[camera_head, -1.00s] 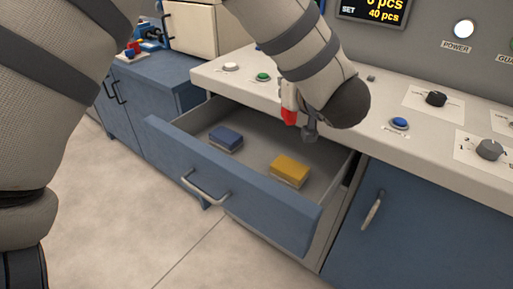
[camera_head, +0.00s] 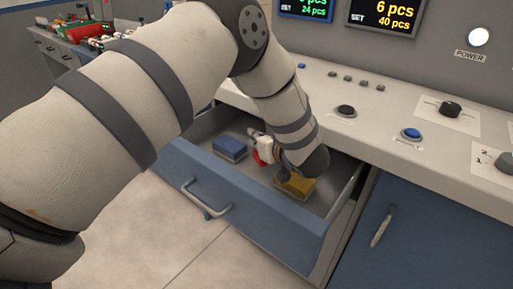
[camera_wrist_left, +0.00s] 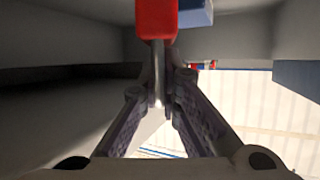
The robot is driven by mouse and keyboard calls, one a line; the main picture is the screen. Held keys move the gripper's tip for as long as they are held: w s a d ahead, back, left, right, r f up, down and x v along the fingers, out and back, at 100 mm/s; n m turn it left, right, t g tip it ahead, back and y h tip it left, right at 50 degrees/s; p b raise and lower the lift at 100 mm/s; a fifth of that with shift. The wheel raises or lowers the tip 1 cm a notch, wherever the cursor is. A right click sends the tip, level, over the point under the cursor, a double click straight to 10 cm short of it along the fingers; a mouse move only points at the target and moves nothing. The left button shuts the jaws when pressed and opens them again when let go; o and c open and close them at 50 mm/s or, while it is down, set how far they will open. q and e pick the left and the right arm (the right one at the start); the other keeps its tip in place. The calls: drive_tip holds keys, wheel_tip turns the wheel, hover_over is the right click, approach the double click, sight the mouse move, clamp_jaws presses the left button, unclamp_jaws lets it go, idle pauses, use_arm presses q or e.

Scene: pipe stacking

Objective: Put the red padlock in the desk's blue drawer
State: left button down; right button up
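The red padlock (camera_head: 261,158) hangs inside the open blue drawer, between the blue block and the yellow block. My left gripper (camera_head: 262,145) is low in the drawer, partly hidden by my wrist. In the left wrist view the gripper (camera_wrist_left: 161,78) is shut on the metal shackle, with the red padlock body (camera_wrist_left: 156,18) beyond the fingertips. I cannot tell whether the padlock touches the drawer floor. The blue drawer (camera_head: 240,205) is pulled out, its front panel and handle facing the room. My right gripper is in neither view.
A blue block (camera_head: 230,147) and a yellow block (camera_head: 296,186) lie in the drawer. The desktop with knobs and buttons (camera_head: 411,134) overhangs its back. A closed blue cabinet door (camera_head: 410,235) is to the right. Red bins (camera_head: 85,32) stand far left.

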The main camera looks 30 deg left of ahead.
use_arm(q)
drive_tip(key=shift+a+f+b, duration=0.15)
drive_tip(key=shift+f, duration=0.9)
drive_tip(key=shift+a+f+b, duration=0.15)
drive_tip(key=shift+f, duration=0.85)
drive_tip(key=c, duration=1.8)
unclamp_jaws()
drive_tip(key=shift+r, duration=0.15)
drive_tip(key=p+v, duration=0.1)
drive_tip(key=v, duration=1.1)
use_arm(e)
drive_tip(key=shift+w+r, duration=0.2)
use_arm(q)
drive_tip(key=shift+r, duration=0.1)
